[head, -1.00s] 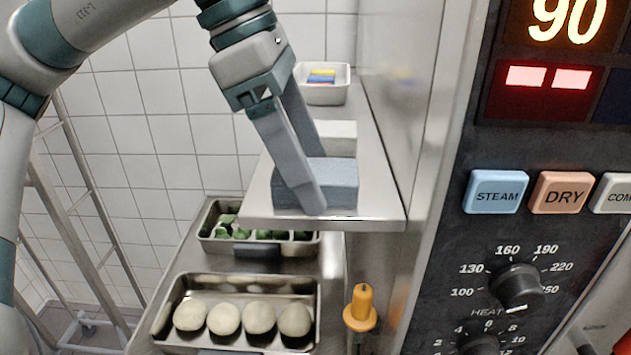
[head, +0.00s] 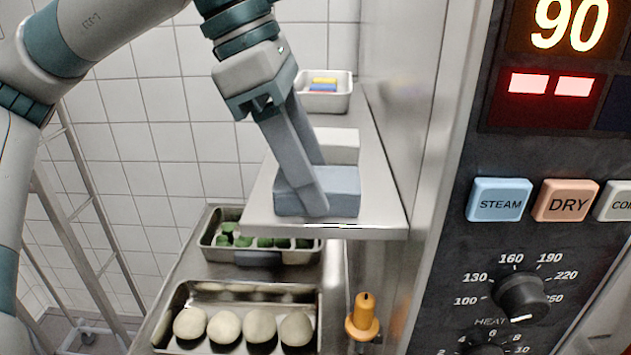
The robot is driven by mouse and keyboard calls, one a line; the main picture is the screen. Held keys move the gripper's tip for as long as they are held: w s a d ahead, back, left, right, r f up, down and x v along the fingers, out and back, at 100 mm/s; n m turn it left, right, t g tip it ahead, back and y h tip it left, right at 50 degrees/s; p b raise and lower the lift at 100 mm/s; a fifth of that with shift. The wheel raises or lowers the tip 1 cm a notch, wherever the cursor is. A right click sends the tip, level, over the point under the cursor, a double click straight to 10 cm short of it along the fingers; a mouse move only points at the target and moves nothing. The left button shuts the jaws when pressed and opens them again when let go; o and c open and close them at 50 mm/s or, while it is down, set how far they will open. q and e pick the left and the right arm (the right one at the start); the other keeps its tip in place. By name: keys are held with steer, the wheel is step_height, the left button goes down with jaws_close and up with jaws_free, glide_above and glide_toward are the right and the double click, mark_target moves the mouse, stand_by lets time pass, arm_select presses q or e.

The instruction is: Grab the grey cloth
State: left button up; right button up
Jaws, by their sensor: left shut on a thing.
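The grey cloth (head: 342,190) is a folded, block-shaped blue-grey bundle near the front edge of the steel shelf (head: 375,218). My left gripper (head: 310,205) reaches down from the upper left with its fingers at the cloth. It is shut on the cloth, with one finger in front of its near face and the other partly hidden behind. The cloth appears to rest on the shelf or just above it; I cannot tell which. My right gripper is not in view.
A white block (head: 338,146) lies just behind the cloth. A white bin (head: 325,94) with coloured items stands farther back. Below are a tray of dough balls (head: 258,326) and a tray of greens (head: 262,240). The oven panel (head: 540,200) stands at the right.

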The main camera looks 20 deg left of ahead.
arm_select(q)
steer(key=shift+r, duration=0.15)
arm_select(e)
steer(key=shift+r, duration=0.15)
